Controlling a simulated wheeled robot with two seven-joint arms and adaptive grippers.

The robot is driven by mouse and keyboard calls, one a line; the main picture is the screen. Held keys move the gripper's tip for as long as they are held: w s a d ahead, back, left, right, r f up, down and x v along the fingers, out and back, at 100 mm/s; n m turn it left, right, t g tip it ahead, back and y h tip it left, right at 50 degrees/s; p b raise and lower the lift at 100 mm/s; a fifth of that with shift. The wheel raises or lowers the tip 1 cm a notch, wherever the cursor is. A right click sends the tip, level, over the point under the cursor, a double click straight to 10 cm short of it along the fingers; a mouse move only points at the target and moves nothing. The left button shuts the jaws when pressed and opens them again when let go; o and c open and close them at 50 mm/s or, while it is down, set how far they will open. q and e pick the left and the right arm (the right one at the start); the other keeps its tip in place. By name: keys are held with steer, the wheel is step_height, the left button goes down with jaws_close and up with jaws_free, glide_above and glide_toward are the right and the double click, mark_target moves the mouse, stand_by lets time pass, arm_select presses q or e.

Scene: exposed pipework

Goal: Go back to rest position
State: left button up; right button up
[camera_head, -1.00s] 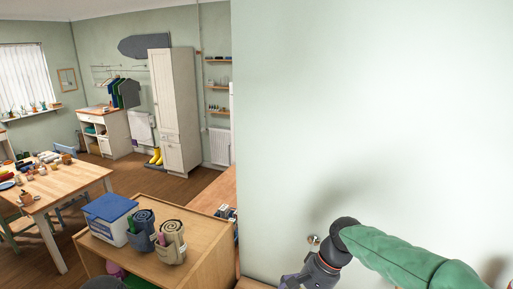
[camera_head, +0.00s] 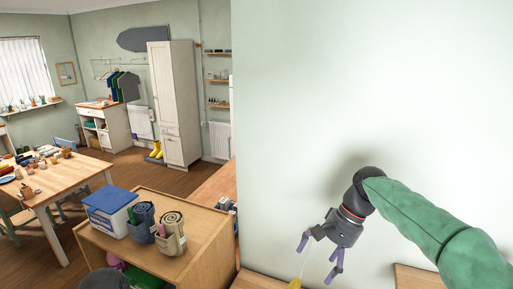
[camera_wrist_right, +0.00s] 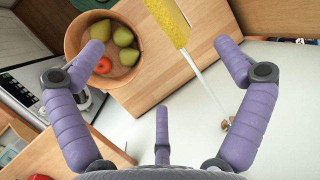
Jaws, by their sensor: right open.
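My right gripper (camera_head: 318,259) is open, with purple fingers pointing down in front of the pale green wall. In the right wrist view its fingers (camera_wrist_right: 160,52) are spread wide, with no object held between them. My left gripper is not in view.
The green wall (camera_head: 380,90) stands close behind my right arm. Below the gripper are a wooden board (camera_wrist_right: 185,75) and a wooden bowl (camera_wrist_right: 75,40) with pears and a red fruit. A wooden cabinet (camera_head: 205,245) with a blue-lidded box (camera_head: 110,205) stands left.

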steer(key=s+r+x, duration=0.1)
steer(key=s+x, duration=0.1)
steer(key=x, duration=1)
step_height(320, 180, up, 16)
steer(key=p, duration=0.9)
